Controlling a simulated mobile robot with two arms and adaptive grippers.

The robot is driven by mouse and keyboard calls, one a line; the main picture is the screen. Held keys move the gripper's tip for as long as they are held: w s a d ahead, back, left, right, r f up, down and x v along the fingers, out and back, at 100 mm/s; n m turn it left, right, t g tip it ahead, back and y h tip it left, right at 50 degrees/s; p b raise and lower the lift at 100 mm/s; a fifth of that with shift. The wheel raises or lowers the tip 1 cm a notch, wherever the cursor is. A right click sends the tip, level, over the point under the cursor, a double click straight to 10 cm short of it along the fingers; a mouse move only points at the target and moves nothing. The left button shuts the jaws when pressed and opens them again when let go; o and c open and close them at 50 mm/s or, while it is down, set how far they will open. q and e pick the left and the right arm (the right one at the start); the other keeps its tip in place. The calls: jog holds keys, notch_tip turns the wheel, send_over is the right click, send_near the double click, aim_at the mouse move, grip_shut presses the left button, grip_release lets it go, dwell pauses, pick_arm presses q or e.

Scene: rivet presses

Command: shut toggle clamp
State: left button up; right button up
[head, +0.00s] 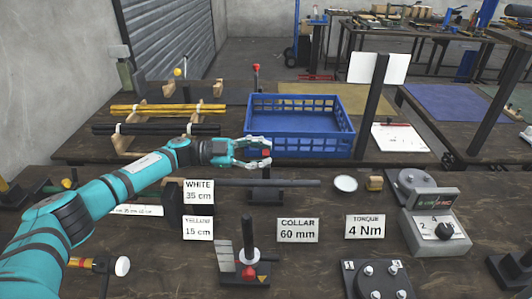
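My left gripper (268,153) reaches in from the left, with its two fingers spread apart. A small red tip (265,152) shows between the fingertips, and I cannot tell whether they touch it. It appears to top the handle of a dark clamp (266,198), whose upper part is mostly hidden by the gripper. A long dark bar (295,183) lies across this clamp. Another device with a black upright handle, a red knob and a yellow warning triangle (247,262) stands nearer, at the front middle. My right gripper is not in view.
A blue crate (345,138) stands behind the gripper. Yellow and black rods (165,110) rest on a wooden rack at left. Label cards (297,230) and a torque box (437,232) stand at the front. A dark post (374,105) rises right of the crate.

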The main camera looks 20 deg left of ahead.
pick_arm(q)
jog(key=shift+o, duration=1.1)
jog(key=shift+w+d+r, duration=0.1)
jog(key=shift+d, duration=0.3)
notch_tip(320, 180, up, 10)
